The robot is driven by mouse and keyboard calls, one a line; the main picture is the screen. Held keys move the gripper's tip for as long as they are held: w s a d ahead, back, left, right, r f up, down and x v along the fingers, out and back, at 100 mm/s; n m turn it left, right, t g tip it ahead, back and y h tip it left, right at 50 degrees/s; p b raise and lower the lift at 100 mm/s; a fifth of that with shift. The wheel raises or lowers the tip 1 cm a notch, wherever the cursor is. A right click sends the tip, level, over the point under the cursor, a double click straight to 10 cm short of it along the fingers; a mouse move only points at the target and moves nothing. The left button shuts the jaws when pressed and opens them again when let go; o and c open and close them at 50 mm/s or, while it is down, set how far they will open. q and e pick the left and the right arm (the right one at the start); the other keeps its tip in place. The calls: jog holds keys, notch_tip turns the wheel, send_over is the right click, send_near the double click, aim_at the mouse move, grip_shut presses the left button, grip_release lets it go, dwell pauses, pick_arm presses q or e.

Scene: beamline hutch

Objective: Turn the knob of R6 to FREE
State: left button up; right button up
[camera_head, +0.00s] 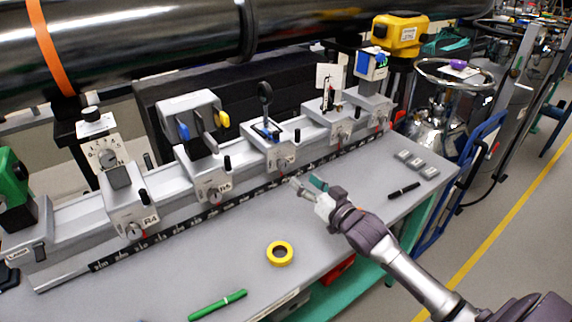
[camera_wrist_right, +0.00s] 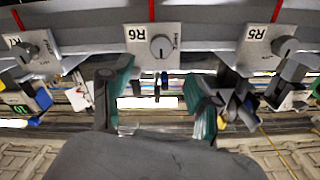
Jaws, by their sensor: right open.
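R6 is a grey-white rail carrier (camera_head: 268,145) in the middle of the rail, with a dark round optic on a post. Its front plate (camera_wrist_right: 137,47) is labelled R6 in the wrist view, where things appear upside down. Its round grey knob (camera_wrist_right: 161,47) has a darker slot that looks roughly upright there; the small lettering beside it is unreadable. The knob also shows in the head view (camera_head: 283,164). My right gripper (camera_head: 306,186) is open and empty, in front of and apart from the knob. Its fingers (camera_wrist_right: 160,98) straddle the knob's line in the wrist view. My left gripper is out of view.
Neighbouring carriers R5 (camera_head: 203,176) and R7 (camera_head: 331,123) stand either side, with their own knobs. A scale strip (camera_head: 240,199) runs along the rail's front. Yellow tape (camera_head: 280,253), a green pen (camera_head: 217,305) and a black pen (camera_head: 404,190) lie on the bench.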

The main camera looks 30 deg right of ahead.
aim_at(286, 165)
jog(key=w, duration=0.5)
jog(key=w+a, duration=0.1)
jog(key=w, duration=0.1)
jog(key=shift+w, duration=0.4)
jog(key=shift+w+a+f, duration=0.1)
jog(key=shift+w+a, duration=0.05)
jog(key=shift+w, duration=0.45)
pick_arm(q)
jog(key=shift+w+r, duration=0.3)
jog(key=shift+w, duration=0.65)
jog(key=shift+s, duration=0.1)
pick_arm(e)
jog(key=shift+c, duration=0.9)
grip_shut()
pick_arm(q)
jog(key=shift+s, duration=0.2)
